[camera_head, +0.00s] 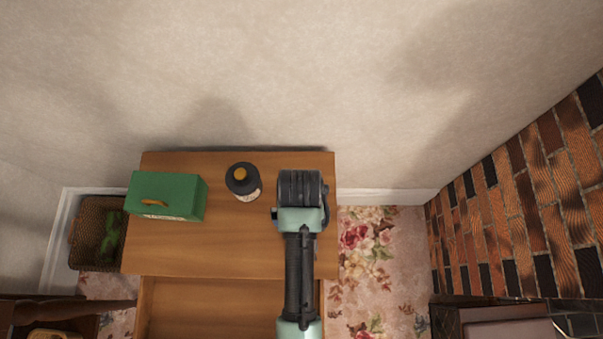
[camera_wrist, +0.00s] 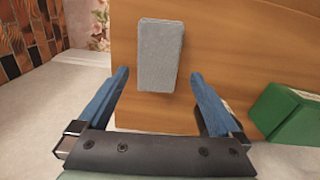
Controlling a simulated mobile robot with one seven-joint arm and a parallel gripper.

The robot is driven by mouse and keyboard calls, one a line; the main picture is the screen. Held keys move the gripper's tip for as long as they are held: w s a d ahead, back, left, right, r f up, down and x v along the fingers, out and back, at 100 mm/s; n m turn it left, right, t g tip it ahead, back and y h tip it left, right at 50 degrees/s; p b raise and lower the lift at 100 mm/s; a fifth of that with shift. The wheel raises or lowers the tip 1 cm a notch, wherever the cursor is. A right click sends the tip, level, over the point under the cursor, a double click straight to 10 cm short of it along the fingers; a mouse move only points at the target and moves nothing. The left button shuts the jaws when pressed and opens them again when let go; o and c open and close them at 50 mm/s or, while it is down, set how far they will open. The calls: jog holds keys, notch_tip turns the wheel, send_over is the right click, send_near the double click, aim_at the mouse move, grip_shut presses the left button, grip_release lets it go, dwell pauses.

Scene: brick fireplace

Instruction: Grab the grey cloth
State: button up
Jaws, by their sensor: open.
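The grey cloth (camera_wrist: 160,50) shows in the wrist view as a folded, block-like rectangle lying on the brown wooden top. My gripper (camera_wrist: 160,74) is open, with one blue finger on each side of the cloth's near end. The fingers are apart from the cloth's sides, and nothing is held. I cannot tell how far above the top the fingertips are. In the head view my arm hides the cloth and the fingers.
A wall is behind, a wicker basket (camera_head: 90,235) at left, a brick fireplace (camera_head: 530,200) at right.

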notch_tip(320, 180, down, 8)
jog(key=shift+d+r+b, duration=0.1)
jog(key=shift+r+b, duration=0.1)
jog(key=shift+b, duration=0.5)
jog(key=shift+c, duration=0.3)
jog(key=shift+r, duration=0.1)
jog(key=c, duration=1.1)
